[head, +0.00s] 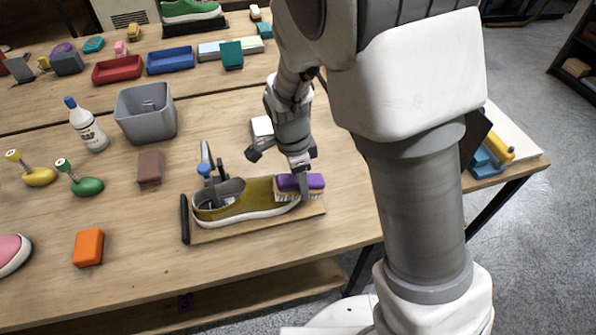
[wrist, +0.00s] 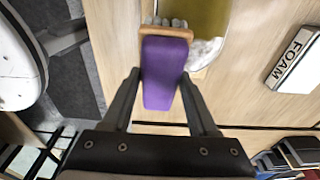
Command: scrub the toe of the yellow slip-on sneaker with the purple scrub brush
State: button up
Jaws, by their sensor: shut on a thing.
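The yellow slip-on sneaker (head: 250,197) lies on a wooden board (head: 226,232) near the table's front edge, its toe to the right. A grey shoe-tree-like stand with a blue knob (head: 205,168) is at its heel opening. The purple scrub brush (head: 290,183) is at the toe, bristles down, and seems to touch it. My gripper (head: 302,185) is shut on the brush from above. In the wrist view the purple brush (wrist: 167,75) sits between my two fingers, with the yellow upper (wrist: 205,17) just beyond it. The exact bristle contact is hidden.
A white block (head: 262,128) lies behind the sneaker; the wrist view shows a box marked FOAM (wrist: 294,60). A grey bin (head: 146,114), white bottle (head: 86,125), brown block (head: 150,168) and orange block (head: 88,247) stand left. The table's front edge is close.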

jog(key=shift+s+d, duration=0.1)
jog(key=shift+s, duration=0.2)
jog(key=shift+f, duration=0.35)
jog(key=shift+w+a+r, duration=0.15)
jog(key=shift+w+a, duration=0.1)
jog(key=shift+w, duration=0.55)
jog(key=shift+w+a+r, duration=0.15)
jog(key=shift+w+a, duration=0.1)
jog(key=shift+w, duration=0.55)
jog(key=shift+w+a+p, duration=0.15)
jog(key=shift+w+a, duration=0.1)
jog(key=shift+w, duration=0.55)
jog(key=shift+w+a+p, duration=0.1)
jog(key=shift+w+a, duration=0.1)
jog(key=shift+w, duration=0.55)
jog(key=shift+w+a+p, duration=0.15)
jog(key=shift+w+a, duration=0.1)
jog(key=shift+w, duration=0.55)
jog(key=shift+f, duration=0.2)
